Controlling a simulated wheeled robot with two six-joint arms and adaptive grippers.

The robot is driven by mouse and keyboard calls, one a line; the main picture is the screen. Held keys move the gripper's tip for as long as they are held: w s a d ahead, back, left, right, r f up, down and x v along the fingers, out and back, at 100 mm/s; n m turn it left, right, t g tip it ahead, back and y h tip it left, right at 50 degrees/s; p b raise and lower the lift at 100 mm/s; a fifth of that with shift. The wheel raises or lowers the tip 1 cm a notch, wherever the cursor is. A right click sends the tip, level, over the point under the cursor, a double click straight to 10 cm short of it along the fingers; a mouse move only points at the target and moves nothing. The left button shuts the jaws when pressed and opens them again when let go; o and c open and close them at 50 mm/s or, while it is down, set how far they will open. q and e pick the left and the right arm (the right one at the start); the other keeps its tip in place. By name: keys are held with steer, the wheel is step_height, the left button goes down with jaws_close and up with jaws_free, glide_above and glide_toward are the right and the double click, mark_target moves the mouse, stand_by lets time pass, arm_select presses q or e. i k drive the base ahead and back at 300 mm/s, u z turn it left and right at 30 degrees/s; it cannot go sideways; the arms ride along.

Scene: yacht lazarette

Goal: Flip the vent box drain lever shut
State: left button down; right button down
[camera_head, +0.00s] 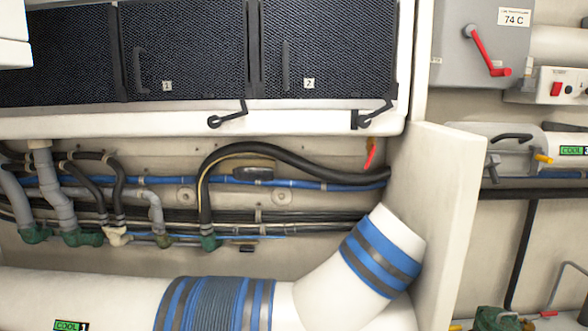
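The vent box (200,120) is a long white housing with dark mesh panels marked 1 and 2, across the upper left. A small red-orange lever (371,152) hangs roughly upright under its right end, looking like the drain lever; its pivot is too small to make out. Two black handles, one (228,117) left and one (374,114) right, sit on the box's lower front edge. Neither of my grippers shows in the head view.
A large white duct with blue bands (380,258) rises below the lever, beside a white upright panel (447,215). Hoses and pipes (285,160) run along the wall under the box. A grey box (480,40) with a red crank handle (487,52) is at upper right.

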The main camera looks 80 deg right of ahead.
mark_target(374, 149)
steer(key=z, duration=0.05)
steer(key=i, duration=1.25)
steer(key=z, duration=2.9)
